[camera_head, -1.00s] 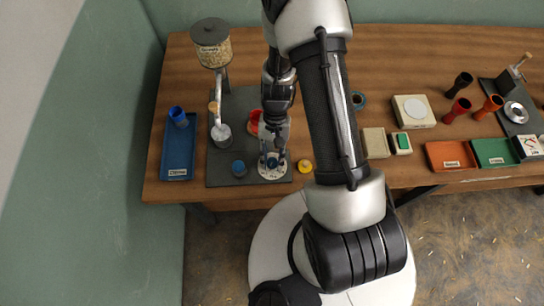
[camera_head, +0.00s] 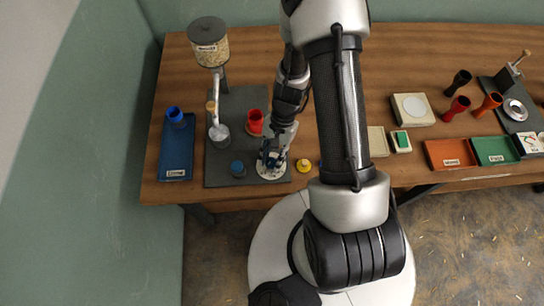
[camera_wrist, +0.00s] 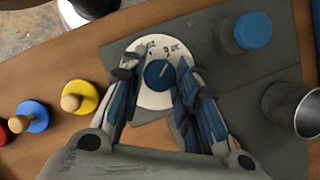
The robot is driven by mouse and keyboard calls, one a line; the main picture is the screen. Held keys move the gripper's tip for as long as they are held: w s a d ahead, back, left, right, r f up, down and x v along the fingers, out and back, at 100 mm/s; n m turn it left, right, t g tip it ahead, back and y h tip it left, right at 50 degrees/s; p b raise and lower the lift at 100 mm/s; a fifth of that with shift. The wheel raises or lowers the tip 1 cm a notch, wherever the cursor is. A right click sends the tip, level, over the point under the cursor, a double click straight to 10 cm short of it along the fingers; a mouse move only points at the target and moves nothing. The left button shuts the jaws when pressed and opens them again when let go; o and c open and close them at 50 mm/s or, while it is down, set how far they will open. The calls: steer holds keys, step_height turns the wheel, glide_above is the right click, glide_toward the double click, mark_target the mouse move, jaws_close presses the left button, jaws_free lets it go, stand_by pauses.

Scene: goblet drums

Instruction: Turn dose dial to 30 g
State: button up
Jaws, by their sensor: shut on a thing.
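The dose dial is a white round plate (camera_head: 268,175) with dark printed marks, at the front edge of the dark base board. In the wrist view, a blue knob (camera_wrist: 158,74) with a pale pointer line sits on the plate (camera_wrist: 152,100). The line points to the upper right in that picture. The marks there are small and partly covered, so I cannot read the setting. My gripper (camera_head: 272,160) is down at the dial with its fingers on either side of the knob, shut on it. In the head view my fingers hide most of the knob.
A blue button (camera_head: 238,168) and a metal cup (camera_head: 220,132) under the grain hopper (camera_head: 208,42) are left of the dial. A red cup (camera_head: 255,121) stands behind it. A yellow-based knobbed piece (camera_head: 304,166) is close on the right. A blue tray (camera_head: 177,150) lies far left.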

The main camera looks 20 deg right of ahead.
steer(key=o, duration=1)
steer(key=shift+o, duration=0.2)
steer(key=v, duration=1.2)
